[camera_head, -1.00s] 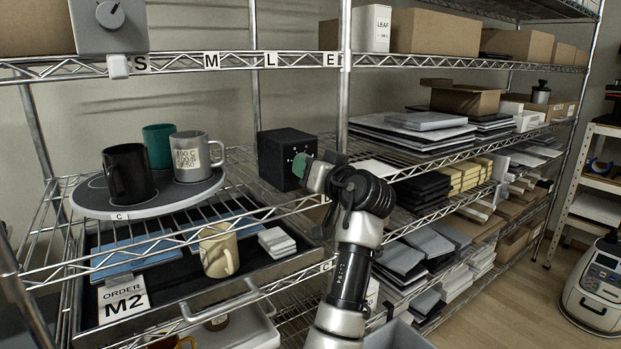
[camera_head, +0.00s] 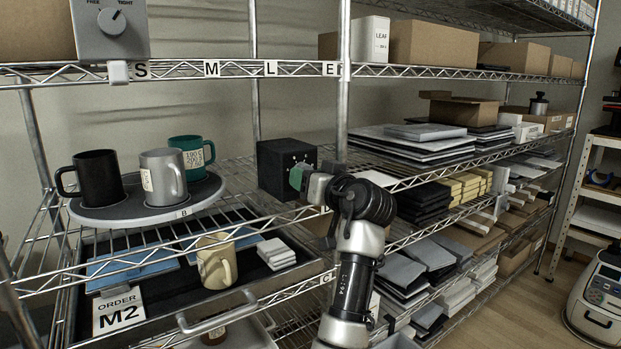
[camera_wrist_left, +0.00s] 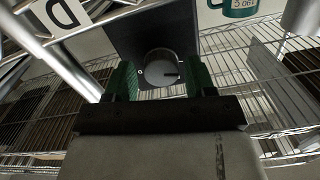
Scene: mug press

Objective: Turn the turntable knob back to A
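The turntable (camera_head: 150,213) is a round grey disc on the left wire shelf, with label B (camera_head: 183,212) at its front edge. On it stand a black mug (camera_head: 98,180), a grey mug (camera_head: 163,178) and a green mug (camera_head: 196,152). The green mug also shows in the left wrist view (camera_wrist_left: 240,8). A black box (camera_head: 285,165) stands right of the turntable. The gripper hides the knob in the head view. My right gripper is not in view.
Below, a dark tray (camera_head: 180,290) holds a cream mug (camera_head: 214,262), white blocks (camera_head: 276,252) and an M2 order card (camera_head: 119,312). A grey dial unit (camera_head: 110,45) hangs above the turntable. A shelf post (camera_head: 343,80) rises beside the black box.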

